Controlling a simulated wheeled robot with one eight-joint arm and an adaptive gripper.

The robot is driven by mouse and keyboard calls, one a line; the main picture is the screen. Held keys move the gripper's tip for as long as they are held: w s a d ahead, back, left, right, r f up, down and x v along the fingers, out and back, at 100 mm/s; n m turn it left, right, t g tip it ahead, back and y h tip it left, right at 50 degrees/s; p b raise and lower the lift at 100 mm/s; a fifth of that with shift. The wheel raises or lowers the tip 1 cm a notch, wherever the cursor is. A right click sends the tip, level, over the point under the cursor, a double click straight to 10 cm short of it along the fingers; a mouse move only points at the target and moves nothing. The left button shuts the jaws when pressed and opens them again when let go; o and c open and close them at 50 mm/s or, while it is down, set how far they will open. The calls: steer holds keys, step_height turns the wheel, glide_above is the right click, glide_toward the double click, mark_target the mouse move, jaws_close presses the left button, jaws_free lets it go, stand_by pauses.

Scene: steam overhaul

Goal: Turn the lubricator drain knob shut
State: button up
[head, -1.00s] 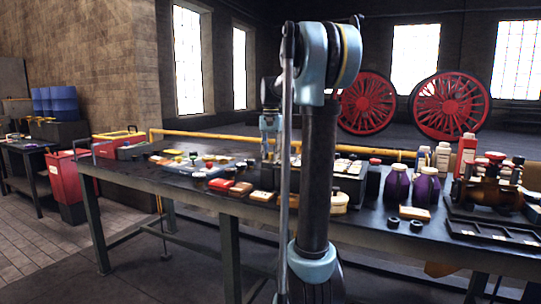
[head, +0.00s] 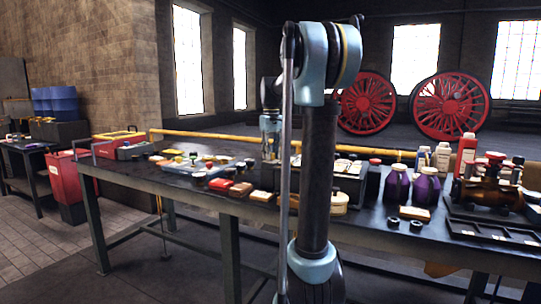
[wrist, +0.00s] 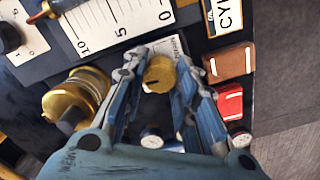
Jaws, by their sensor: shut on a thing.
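A round brass knob (wrist: 160,74) with a dark slot on its side shows between my fingers in the wrist view. My gripper (wrist: 158,78) is shut on this knob, one blue-grey finger on each side. A larger brass fitting (wrist: 78,95) with a dark stub lies left of the fingers; I cannot tell whether it joins the knob. In the head view my gripper (head: 270,152) points down over the middle of the workbench (head: 140,178). The knob cannot be made out there.
A white scale plate (wrist: 115,22), a brown block (wrist: 230,62) and a red block (wrist: 229,102) lie close around the fingers. Purple jars (head: 397,184) and a brass assembly (head: 488,190) stand on the bench's right. A yellow rail (head: 220,138) runs behind.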

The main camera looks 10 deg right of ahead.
steer(key=shift+w+n, duration=0.15)
steer(key=shift+n, duration=0.45)
steer(key=o, duration=1.1)
step_height(320, 180, up, 12)
steer(key=shift+f, duration=0.1)
